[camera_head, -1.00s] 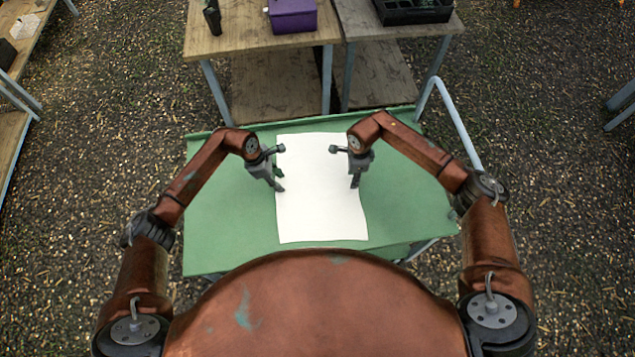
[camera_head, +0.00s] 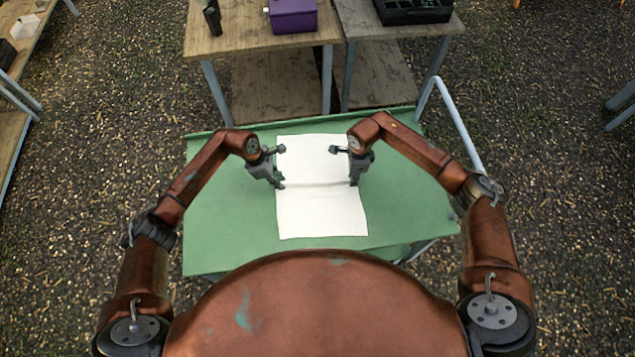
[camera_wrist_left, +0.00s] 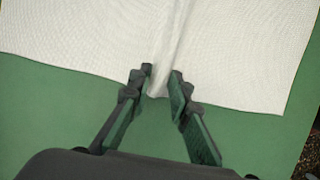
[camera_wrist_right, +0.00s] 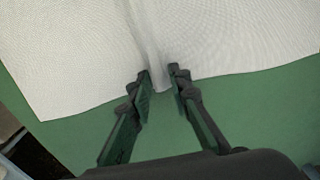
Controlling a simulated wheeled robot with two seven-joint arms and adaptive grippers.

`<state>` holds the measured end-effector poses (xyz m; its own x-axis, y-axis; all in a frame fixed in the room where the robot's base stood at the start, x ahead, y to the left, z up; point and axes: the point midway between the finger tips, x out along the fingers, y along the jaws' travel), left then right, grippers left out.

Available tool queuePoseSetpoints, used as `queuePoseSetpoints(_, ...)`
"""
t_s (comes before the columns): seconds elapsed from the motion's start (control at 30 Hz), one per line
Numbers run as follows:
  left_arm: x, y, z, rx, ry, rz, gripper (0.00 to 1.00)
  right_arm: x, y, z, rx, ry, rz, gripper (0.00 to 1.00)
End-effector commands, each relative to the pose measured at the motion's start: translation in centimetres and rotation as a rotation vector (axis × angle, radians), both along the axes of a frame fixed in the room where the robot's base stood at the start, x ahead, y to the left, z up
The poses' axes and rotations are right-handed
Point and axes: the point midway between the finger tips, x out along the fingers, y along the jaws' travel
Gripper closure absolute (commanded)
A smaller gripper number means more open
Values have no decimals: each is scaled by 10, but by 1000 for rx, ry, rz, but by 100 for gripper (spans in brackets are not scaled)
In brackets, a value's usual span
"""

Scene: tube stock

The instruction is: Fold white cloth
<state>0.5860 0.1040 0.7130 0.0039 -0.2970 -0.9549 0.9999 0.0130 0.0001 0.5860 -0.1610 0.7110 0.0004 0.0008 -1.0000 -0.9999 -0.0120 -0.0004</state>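The white cloth (camera_head: 322,213) lies spread on the green cart top, with a low raised ridge running across its middle between my grippers. My left gripper (camera_head: 281,186) is at the cloth's left edge. In the left wrist view, its fingers (camera_wrist_left: 161,72) stand on either side of the ridge end, close to it, with a gap between them. My right gripper (camera_head: 353,184) is at the right edge. In the right wrist view, its fingers (camera_wrist_right: 158,72) flank the other ridge end the same way. I cannot tell whether either pair of fingers is pressing the fabric.
The green cart top (camera_head: 228,225) is clear on both sides of the cloth. A cart handle (camera_head: 455,115) rises at the right. Behind stand wooden tables (camera_head: 262,43) with a purple box (camera_head: 293,15) and a black tray (camera_head: 412,10).

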Motion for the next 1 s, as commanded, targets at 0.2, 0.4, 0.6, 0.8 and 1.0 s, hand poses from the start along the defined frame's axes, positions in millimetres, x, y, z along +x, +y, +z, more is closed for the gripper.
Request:
queuePoseSetpoints(0.2,-3,1,-5,5,6,0,91,-2,-1,-5,-3,5,0,91)
queuePoseSetpoints(0.4,-3,1,-6,6,7,0,98,-3,-1,-6,-4,5,0,98)
queuePoseSetpoints(0.6,-3,1,-7,6,7,0,100,-3,-2,-7,-4,6,0,100)
queuePoseSetpoints(0.8,-3,1,-7,6,7,0,100,-3,-2,-7,-4,6,0,100)
queuePoseSetpoints(1.0,-3,2,-8,7,7,0,100,-3,-2,-7,-5,6,0,100)
